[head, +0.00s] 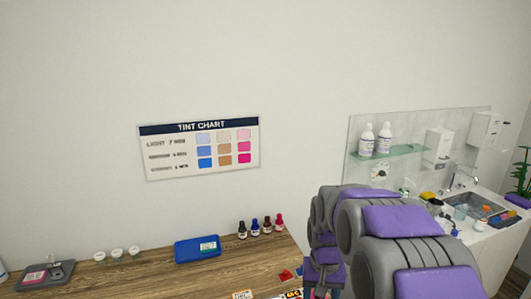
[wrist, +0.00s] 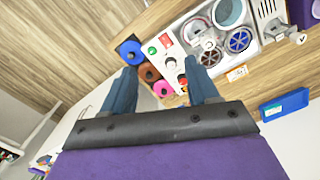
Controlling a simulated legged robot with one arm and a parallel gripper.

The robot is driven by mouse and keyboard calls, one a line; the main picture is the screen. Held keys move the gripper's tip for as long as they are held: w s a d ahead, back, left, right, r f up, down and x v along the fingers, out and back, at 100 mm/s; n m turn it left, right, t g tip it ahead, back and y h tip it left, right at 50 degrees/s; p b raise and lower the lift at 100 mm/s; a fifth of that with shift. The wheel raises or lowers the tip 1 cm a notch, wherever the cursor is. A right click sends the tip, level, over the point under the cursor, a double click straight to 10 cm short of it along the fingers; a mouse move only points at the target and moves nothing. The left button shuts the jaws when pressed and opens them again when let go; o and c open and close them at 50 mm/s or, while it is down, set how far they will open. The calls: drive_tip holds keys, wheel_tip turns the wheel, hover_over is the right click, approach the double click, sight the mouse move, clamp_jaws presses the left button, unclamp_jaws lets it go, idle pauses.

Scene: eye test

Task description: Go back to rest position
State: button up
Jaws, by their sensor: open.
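My gripper (wrist: 160,66) shows in the wrist view with its two blue-grey fingers apart and nothing between them that I can see held. Beyond the fingers is a wooden surface with coloured round items and a white unit; I cannot tell the exact gap to them. In the head view my grey and purple arm fills the lower right, over the worktop's right end. The fingers cannot be made out clearly there.
A tint chart (head: 200,148) hangs behind. A sink (head: 474,202) is at right. The wrist view shows a white unit (wrist: 249,54) with round wells.

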drive_tip(key=s+f+n+g+b, duration=0.1)
drive_tip(key=s+b, duration=0.3)
drive_tip(key=s, duration=2.8)
drive_tip(key=shift+f+n, duration=0.3)
drive_tip(key=shift+f, duration=0.15)
